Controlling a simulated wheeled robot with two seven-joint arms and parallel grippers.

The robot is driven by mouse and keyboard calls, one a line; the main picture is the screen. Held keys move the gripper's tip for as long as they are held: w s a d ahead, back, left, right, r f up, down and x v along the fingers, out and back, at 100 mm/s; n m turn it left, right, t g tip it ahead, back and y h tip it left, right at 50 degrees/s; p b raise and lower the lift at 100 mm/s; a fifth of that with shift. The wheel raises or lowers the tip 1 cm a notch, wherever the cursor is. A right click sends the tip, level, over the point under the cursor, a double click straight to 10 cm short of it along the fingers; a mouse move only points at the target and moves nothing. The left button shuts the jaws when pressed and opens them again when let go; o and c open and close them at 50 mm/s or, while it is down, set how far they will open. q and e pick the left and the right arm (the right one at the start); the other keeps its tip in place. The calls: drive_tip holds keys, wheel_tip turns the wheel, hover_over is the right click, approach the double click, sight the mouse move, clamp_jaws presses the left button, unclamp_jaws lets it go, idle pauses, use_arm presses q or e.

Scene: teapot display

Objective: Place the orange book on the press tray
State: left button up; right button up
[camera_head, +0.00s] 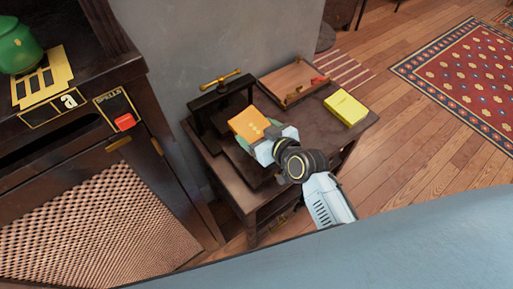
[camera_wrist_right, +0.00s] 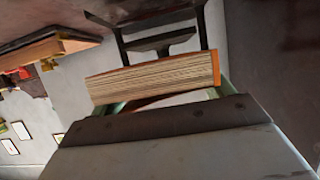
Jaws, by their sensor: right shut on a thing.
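The orange book (camera_head: 247,123) is held in my right gripper (camera_head: 268,134), above the small dark table. In the right wrist view its page edges (camera_wrist_right: 155,66) face the camera, between the greenish fingers. The dark book press (camera_head: 208,103), with a brass handle on top, stands at the table's back left. Its dark tray (camera_head: 243,163) shows below and left of the book. The book overlaps the press in the head view, and I cannot tell the gap between book and tray. The press frame (camera_wrist_right: 165,38) also shows behind the book in the right wrist view. My left gripper is not in view.
A wooden board (camera_head: 290,80) with a red-handled item lies at the table's back. A yellow book (camera_head: 345,108) lies at its right. A dark cabinet (camera_head: 90,150) with a green teapot (camera_head: 17,48) and a red button (camera_head: 124,122) stands left. The table's right front is clear.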

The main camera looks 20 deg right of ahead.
wheel_tip(320, 180, down, 8)
drive_tip(key=shift+r+b, duration=0.2)
drive_tip(key=shift+b, duration=0.95)
drive_tip(key=shift+f, duration=0.1)
drive_tip(key=o, duration=1)
drive_tip(key=p+v, duration=0.2)
drive_tip(key=v, duration=1)
